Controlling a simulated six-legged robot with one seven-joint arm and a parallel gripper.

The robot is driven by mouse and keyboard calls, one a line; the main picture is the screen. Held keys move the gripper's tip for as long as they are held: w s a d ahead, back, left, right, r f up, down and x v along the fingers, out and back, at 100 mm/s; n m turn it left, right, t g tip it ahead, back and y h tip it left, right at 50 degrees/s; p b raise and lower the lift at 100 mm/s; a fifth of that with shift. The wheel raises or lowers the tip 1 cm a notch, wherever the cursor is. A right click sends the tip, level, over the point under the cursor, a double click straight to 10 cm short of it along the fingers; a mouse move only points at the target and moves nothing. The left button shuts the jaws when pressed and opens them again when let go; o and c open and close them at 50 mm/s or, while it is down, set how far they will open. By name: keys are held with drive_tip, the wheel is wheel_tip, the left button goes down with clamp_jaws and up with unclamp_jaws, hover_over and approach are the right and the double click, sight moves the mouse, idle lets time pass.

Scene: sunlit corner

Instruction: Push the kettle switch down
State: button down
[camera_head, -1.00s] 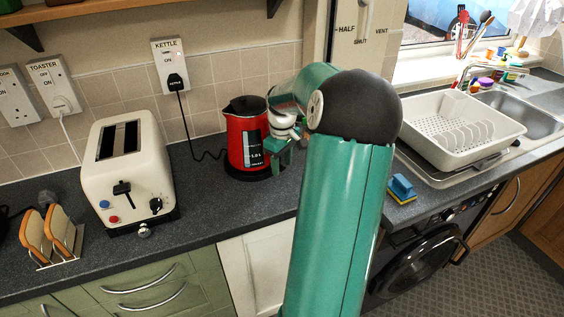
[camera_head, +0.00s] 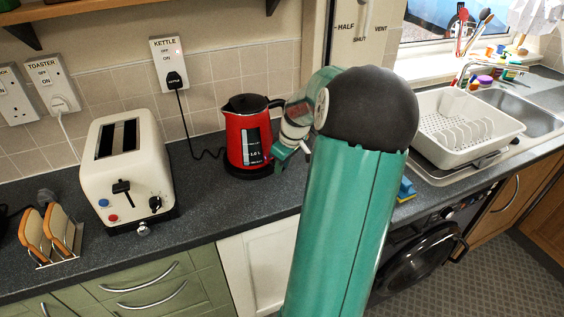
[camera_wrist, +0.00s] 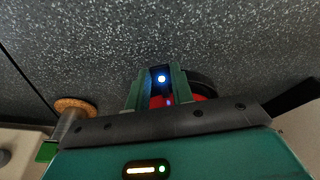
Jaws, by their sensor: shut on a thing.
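The red kettle (camera_head: 243,138) with a black lid and handle stands upright on its dark base on the counter, below the wall socket marked KETTLE. My gripper (camera_head: 279,157) is low at the kettle's right side, below the handle. In the wrist view, the two green fingers of my gripper (camera_wrist: 160,92) are close around a small dark part with a blue-white light, which looks like the kettle switch (camera_wrist: 161,78). Part of the red kettle (camera_wrist: 158,102) shows between the fingers. The switch is hidden in the head view, and I cannot tell whether it is down.
A cream toaster (camera_head: 130,175) and a toast rack (camera_head: 52,236) stand to the left. The kettle's black cable (camera_head: 188,125) runs to the wall socket (camera_head: 169,62). A white dish rack (camera_head: 468,125) and a mostly hidden sponge (camera_head: 406,188) are to the right.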

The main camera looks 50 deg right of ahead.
drive_tip(key=c, duration=1.2)
unclamp_jaws()
drive_tip(key=v, duration=1.3)
drive_tip(key=shift+r, duration=0.4)
